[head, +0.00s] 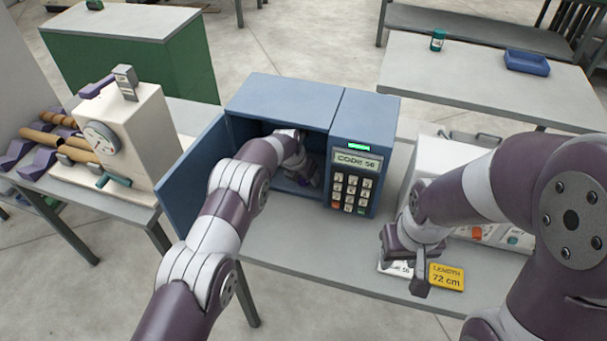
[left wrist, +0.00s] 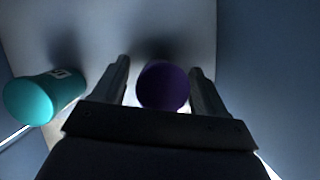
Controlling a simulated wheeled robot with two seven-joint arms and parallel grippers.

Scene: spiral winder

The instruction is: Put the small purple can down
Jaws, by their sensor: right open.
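The small purple can (left wrist: 163,86) shows as a dark round shape between the two fingers of my left gripper (left wrist: 160,80). A thin gap shows beside the can, and the fingers look open around it. In the head view, my left gripper (head: 304,178) reaches inside the blue cabinet (head: 280,100), whose door (head: 192,180) stands open to the left. The can is not clear in that view. Whether it rests on the cabinet floor is hard to tell. My right gripper (head: 406,265) is open and empty above the table's front edge.
A teal can (left wrist: 42,97) is left of my left gripper inside the cabinet. The cabinet's keypad panel (head: 352,180) reads CODE 56. A yellow LENGTH 72 cm card (head: 446,277) lies near my right gripper. A cream machine (head: 130,130) stands at left.

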